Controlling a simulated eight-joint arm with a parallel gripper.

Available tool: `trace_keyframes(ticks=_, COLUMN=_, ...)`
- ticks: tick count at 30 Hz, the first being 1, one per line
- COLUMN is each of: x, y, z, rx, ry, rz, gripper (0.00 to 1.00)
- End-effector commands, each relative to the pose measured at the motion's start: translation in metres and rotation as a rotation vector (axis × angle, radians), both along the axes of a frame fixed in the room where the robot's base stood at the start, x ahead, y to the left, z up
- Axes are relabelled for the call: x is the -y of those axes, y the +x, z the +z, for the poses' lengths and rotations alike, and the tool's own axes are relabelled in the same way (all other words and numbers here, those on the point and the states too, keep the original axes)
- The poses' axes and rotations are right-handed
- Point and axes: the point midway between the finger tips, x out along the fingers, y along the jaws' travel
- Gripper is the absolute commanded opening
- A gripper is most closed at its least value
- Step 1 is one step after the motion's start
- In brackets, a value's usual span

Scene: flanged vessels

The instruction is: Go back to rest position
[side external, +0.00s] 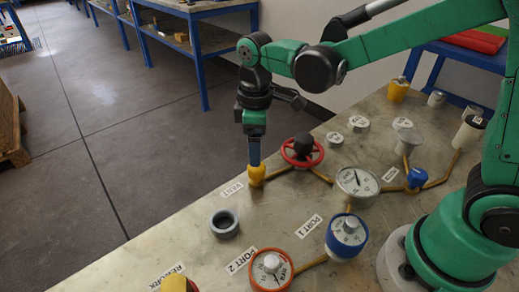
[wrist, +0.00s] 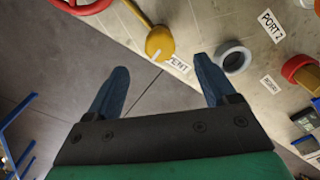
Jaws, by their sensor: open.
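My gripper (side external: 254,158) hangs pointing down at the table's left edge, by the yellow VENT fitting (side external: 257,175). In the wrist view, my gripper (wrist: 163,70) has its two blue fingers spread wide with nothing between them. The yellow fitting (wrist: 160,42) shows beyond the fingertips there, at the end of a brass pipe. In the side view the fingers overlap the fitting's top, so I cannot tell whether they touch it.
A red handwheel (side external: 302,150) stands close right of the gripper. A grey ring (side external: 224,223) lies in front, near the VENT label (side external: 232,189). Gauges (side external: 356,184) and a blue-rimmed dial (side external: 347,233) stand farther right. Open floor (side external: 130,150) lies left of the table.

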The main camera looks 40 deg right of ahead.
Motion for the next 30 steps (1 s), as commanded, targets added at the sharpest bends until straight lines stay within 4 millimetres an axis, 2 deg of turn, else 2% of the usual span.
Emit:
trace_keyframes(ticks=6, x=0.001, y=-0.001, z=0.001, rx=0.006, ry=0.002, rz=-0.008, gripper=0.78)
trace_keyframes(ticks=10, x=0.008, y=-0.006, z=0.012, rx=0.057, ry=0.013, rz=-0.078, gripper=0.78)
trace_keyframes(ticks=19, x=0.042, y=-0.041, z=0.047, rx=0.343, ry=0.111, rz=-0.459, gripper=0.78)
trace_keyframes(ticks=24, x=0.057, y=-0.058, z=0.052, rx=0.487, ry=0.186, rz=-0.648, gripper=0.78)
trace_keyframes(ticks=30, x=0.064, y=-0.067, z=0.051, rx=0.576, ry=0.241, rz=-0.761, gripper=0.78)
